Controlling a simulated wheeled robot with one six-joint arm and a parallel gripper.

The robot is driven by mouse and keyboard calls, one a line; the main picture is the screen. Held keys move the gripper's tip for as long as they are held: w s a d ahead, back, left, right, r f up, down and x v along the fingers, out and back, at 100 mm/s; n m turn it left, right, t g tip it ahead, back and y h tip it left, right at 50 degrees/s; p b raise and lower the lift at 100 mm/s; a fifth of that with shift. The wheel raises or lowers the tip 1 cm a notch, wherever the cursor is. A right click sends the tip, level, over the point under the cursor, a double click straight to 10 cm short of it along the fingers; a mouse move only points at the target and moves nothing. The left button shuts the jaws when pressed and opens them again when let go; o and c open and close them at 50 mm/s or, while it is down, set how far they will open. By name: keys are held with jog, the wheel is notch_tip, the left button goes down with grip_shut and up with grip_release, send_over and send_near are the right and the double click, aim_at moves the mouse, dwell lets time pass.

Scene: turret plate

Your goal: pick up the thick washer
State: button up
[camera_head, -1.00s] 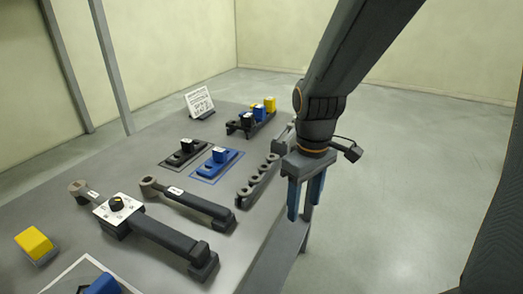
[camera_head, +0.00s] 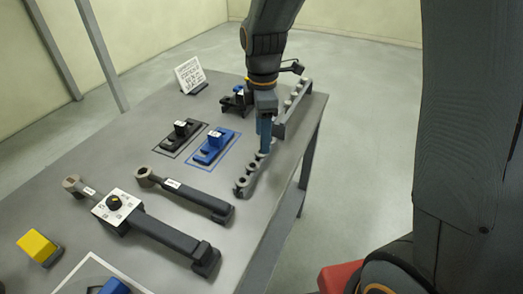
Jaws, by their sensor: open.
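I cannot single out the thick washer; any washers here are too small to tell apart. A dark rack with several round seats (camera_head: 247,184) lies along the right side of the table. My gripper (camera_head: 264,151) points down over the far part of this rack, its blue fingers open and seen nearly edge-on. The fingers hide that part of the rack, and I cannot tell whether they touch it. I see nothing held between them. A second rack with several round grey pieces (camera_head: 293,104) stands just beyond, partly behind my gripper.
The grey table (camera_head: 150,235) also holds a blue block fixture (camera_head: 214,148), a black one (camera_head: 180,137), two long dark wrench-like tools with one dial box (camera_head: 113,206), a yellow block (camera_head: 37,246) and a sign (camera_head: 190,75). The table's right edge is close to the rack.

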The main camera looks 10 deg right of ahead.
jog(key=shift+w+a+f+p, duration=0.15)
jog(key=shift+f+p, duration=0.45)
jog(key=shift+f, duration=1.45)
jog(key=c, duration=1.1)
jog(key=shift+c, duration=0.2)
